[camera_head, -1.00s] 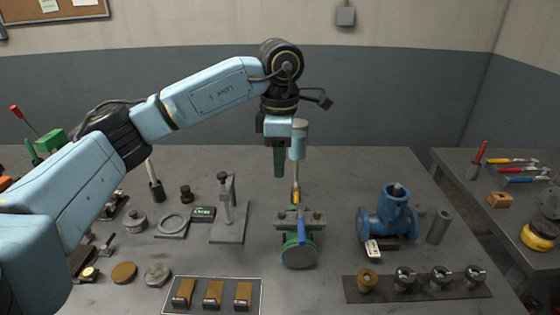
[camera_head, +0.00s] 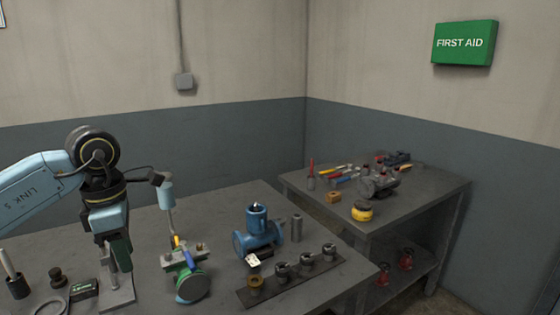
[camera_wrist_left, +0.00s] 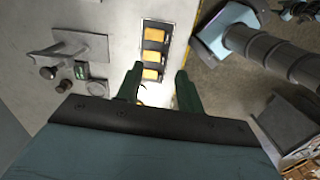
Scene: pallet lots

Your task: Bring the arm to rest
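My left arm comes in from the left edge of the head view, bent at a black joint. My left gripper (camera_head: 120,258) hangs from it, pointing down over the workbench (camera_head: 215,222), in front of a grey stand (camera_head: 118,292). In the left wrist view its two green fingers (camera_wrist_left: 158,78) are apart with nothing held between them. My right gripper shows in neither view.
A green vise-like fixture (camera_head: 190,287), a blue valve (camera_head: 258,235) and a dark strip with several fittings (camera_head: 245,297) stand on the bench. A side table (camera_head: 405,212) with tools stands at the right. A first aid box (camera_head: 464,43) hangs on the wall.

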